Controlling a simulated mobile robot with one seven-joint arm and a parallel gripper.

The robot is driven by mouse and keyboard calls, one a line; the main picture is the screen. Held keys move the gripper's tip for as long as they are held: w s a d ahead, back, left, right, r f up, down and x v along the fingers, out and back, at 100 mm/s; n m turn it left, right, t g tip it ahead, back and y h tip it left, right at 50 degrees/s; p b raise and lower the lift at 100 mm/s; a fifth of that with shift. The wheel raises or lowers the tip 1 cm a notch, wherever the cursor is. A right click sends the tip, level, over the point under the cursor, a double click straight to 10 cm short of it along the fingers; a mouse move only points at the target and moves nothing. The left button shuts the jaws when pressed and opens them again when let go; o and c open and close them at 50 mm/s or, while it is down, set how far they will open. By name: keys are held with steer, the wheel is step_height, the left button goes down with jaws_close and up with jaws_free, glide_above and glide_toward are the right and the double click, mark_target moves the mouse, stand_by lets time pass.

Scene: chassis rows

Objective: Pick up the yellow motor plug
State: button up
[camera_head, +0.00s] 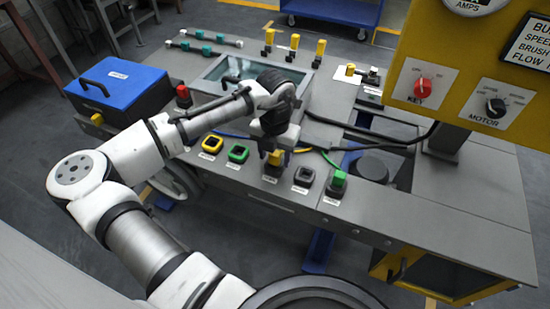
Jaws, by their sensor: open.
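A yellow plug (274,159) stands upright at a socket in the front row on the grey bench (430,215); its small label is too small to read, so I take it as the yellow motor plug. My gripper (275,151) points down right above this plug, open, with its fingers near the plug's top. I cannot tell whether the fingers touch it or straddle it. My gripper hides part of the plug's upper end.
In the same row are a yellow-rimmed socket (212,143), a green-rimmed socket (238,153), a grey-black socket (303,177) and a green plug (338,180). Cables run behind. A blue box (118,85) stands left; a yellow control panel (470,60) overhangs at right.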

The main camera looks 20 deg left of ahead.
steer(key=c, duration=1.1)
